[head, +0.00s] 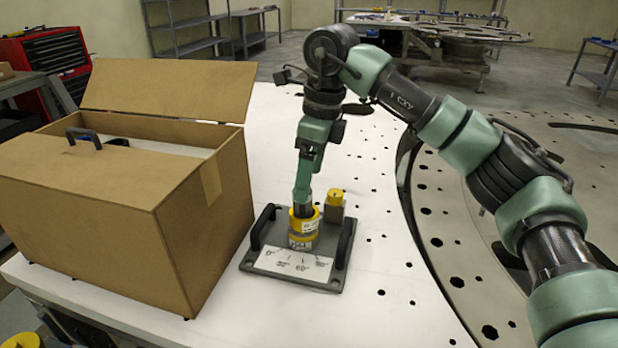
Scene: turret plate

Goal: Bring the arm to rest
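My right arm reaches in from the right, and its gripper (304,186) points down at the turret plate. The gripper meets the silver top of a yellow turret cylinder (303,240), which stands upright on a grey plate (328,277). I cannot tell whether the fingers grip the silver top or only stand over it. The plate has black handles (345,242) at its left and right sides, and a white angle scale (293,264) at its front. A smaller yellow-topped block (335,204) stands at its back right. My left gripper is out of view.
A large cardboard box (94,220) with a raised rear flap stands left of the plate, close to it. The white table (372,297) has several dark holes and is clear in front of the plate. A red tool chest (47,65) stands behind.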

